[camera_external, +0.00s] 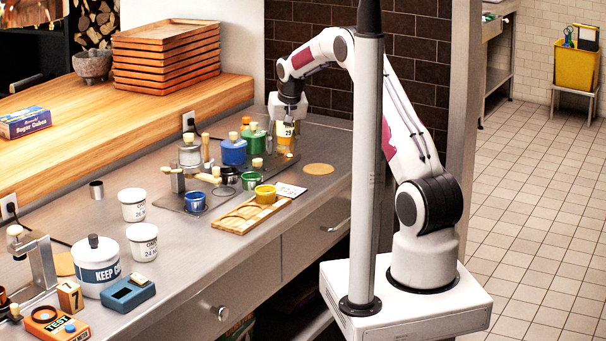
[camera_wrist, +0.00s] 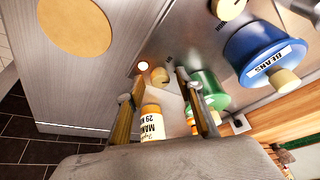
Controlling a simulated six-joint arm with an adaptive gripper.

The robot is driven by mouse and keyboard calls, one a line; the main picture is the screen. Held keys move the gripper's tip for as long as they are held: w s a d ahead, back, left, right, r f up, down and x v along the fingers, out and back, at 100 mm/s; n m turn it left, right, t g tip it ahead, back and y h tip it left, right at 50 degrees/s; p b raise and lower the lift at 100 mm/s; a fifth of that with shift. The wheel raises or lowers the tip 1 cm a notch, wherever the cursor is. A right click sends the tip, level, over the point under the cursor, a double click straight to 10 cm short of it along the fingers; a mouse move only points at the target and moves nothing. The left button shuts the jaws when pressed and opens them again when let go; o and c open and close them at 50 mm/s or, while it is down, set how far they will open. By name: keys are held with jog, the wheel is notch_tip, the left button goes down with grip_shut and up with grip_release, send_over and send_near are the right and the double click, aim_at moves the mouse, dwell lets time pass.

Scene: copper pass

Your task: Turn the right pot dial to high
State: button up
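My gripper (camera_external: 289,108) reaches down at the back of the counter. In the wrist view its two fingers (camera_wrist: 154,88) stand apart. A small cream dial (camera_wrist: 160,77) lies just past the fingertips, close to the right one; contact cannot be told. A lit spot (camera_wrist: 143,65) glows beside it. Its pointer setting is too small to read. The green pot (camera_external: 255,143) stands left of the gripper and shows behind the right finger in the wrist view (camera_wrist: 208,88). The blue pot (camera_external: 234,152), labelled BEANS in the wrist view (camera_wrist: 262,55), stands farther left. Another cream dial (camera_wrist: 228,8) sits near it.
A yellow labelled jar (camera_external: 285,137) stands below the gripper and shows between the fingers in the wrist view (camera_wrist: 152,125). A round cork mat (camera_external: 318,169) leaves open counter around it. Small cups and a wooden board (camera_external: 236,222) stand toward the front.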

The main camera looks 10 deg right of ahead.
jog(key=shift+d+n+y, duration=0.1)
jog(key=shift+n+y, duration=0.6)
jog(key=shift+n, duration=1)
jog(key=v, duration=0.8)
jog(key=s+d+f+g, duration=0.2)
jog(key=s+f, duration=0.1)
jog(key=s, duration=0.4)
jog(key=s+d+r+m, duration=0.1)
jog(key=s+d+r, duration=0.2)
jog(key=s, duration=0.5)
jog(key=s+d+r+h, duration=0.1)
jog(key=s+d+r, duration=0.1)
jog(key=s, duration=0.6)
jog(key=shift+d+r+m, duration=0.35)
jog(key=shift+d+m, duration=0.05)
jog(key=shift+d, duration=0.15)
jog(key=shift+s, duration=0.2)
